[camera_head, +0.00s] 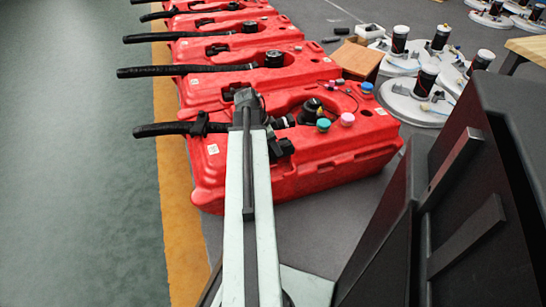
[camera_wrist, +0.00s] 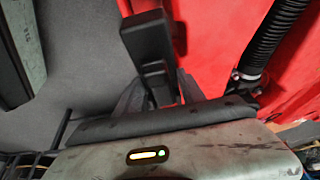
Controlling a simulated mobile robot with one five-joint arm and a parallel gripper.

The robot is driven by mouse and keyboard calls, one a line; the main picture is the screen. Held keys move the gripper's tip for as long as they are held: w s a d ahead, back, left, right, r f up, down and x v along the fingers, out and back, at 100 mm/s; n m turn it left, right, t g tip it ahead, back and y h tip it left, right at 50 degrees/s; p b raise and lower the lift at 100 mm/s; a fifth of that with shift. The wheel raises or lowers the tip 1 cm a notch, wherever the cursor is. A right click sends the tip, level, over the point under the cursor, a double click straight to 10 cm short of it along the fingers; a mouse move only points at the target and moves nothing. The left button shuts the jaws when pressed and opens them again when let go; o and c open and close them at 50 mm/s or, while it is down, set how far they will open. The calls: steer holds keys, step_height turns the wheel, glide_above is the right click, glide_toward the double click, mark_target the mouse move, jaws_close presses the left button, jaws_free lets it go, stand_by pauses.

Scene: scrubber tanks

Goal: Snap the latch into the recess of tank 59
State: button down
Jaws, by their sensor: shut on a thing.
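My gripper (camera_wrist: 160,92) is shut on a black, blocky piece, which looks like the latch (camera_wrist: 148,38). The latch sticks out beyond the fingers, beside the red wall of a tank (camera_wrist: 222,40). I cannot tell whether it touches the tank. In the head view my arm reaches over the nearest red tank (camera_head: 345,160), and its end hides part of the tank top. The gripper and latch cannot be made out clearly there. No number 59 is readable, and I cannot pick out the recess.
More red tanks (camera_head: 240,45) with black hoses stand in a row behind. The nearest tank's hose (camera_head: 165,129) points left; a ribbed hose (camera_wrist: 272,38) is close right of the gripper. Teal, pink and blue caps (camera_head: 347,119) sit on the nearest tank. Green floor at left is clear.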

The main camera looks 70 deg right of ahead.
mark_target(273, 157)
steer(key=shift+w+a+f, duration=0.15)
steer(key=shift+w+a, duration=0.05)
steer(key=shift+a, duration=0.1)
step_height(273, 157, down, 6)
steer(key=b, duration=0.5)
steer(key=shift+b, duration=0.4)
steer(key=shift+f, duration=0.3)
steer(key=shift+f+b, duration=0.4)
steer(key=shift+b, duration=0.3)
steer(key=shift+f, duration=0.1)
steer(key=shift+f+b, duration=0.25)
steer(key=shift+b, duration=0.1)
steer(key=shift+f+b, duration=0.45)
stand_by(1.0)
